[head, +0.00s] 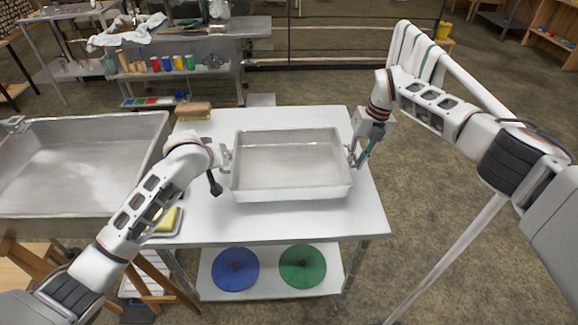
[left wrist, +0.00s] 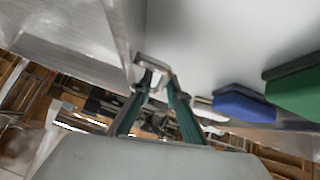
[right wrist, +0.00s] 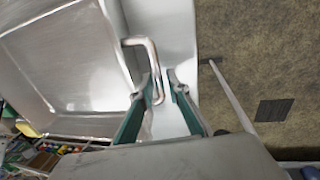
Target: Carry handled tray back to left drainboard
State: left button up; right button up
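The handled tray (head: 290,165) is a shallow metal pan with a handle at each short end. It sits level on the white table, or very little above it; I cannot tell which. My left gripper (head: 226,158) is at its left handle; in the left wrist view the fingers (left wrist: 157,88) stand apart with the metal handle between the tips. My right gripper (head: 357,158) is at the right handle; in the right wrist view its fingers (right wrist: 155,95) are apart around the bent rod handle (right wrist: 152,62). The left arm partly hides the table's left side.
The white table (head: 300,222) has bare strips around the tray. A large metal basin (head: 70,170) adjoins at left. A brown brush-like block (head: 194,111) and a yellow sponge (head: 168,219) lie at the left edge. Blue (head: 235,268) and green (head: 303,265) discs are on the lower shelf.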

pick_arm(q)
jog(key=shift+c, duration=0.4)
pick_arm(e)
jog(key=shift+c, duration=0.4)
pick_arm(q)
grip_shut()
pick_arm(e)
grip_shut()
pick_arm(q)
jog(key=shift+r, duration=0.2)
pick_arm(e)
jog(key=shift+r, duration=0.15)
